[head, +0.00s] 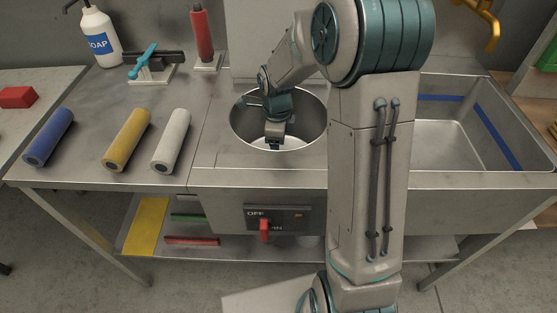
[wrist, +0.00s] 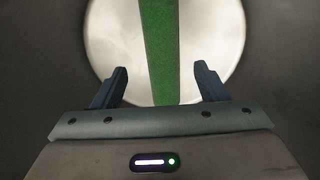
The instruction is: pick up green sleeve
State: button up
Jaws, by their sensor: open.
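The green sleeve (wrist: 162,45) shows in the wrist view as a long green strip, running from the top edge down between my fingers, over the pale bottom of a round basin (wrist: 215,45). My gripper (wrist: 160,82) is open, with one finger on each side of the sleeve and gaps on both sides. I cannot tell how far the sleeve lies beyond the fingertips. In the head view my gripper (head: 274,140) reaches down into the round basin (head: 240,120). The sleeve is not visible there.
Blue (head: 49,137), yellow (head: 127,139) and white (head: 171,141) rolls lie on the counter at left. A soap bottle (head: 100,38) and a red cylinder (head: 201,35) stand behind. The basin wall surrounds my gripper closely. A rectangular sink (head: 440,145) is at right, and a red-handled switch (head: 264,228) is below.

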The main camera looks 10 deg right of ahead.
jog(key=f, duration=0.5)
jog(key=shift+w+d+b, duration=0.15)
jog(key=shift+d+b, duration=0.05)
jog(key=shift+b, duration=0.15)
jog(key=c, duration=1.1)
jog(key=shift+r, duration=0.1)
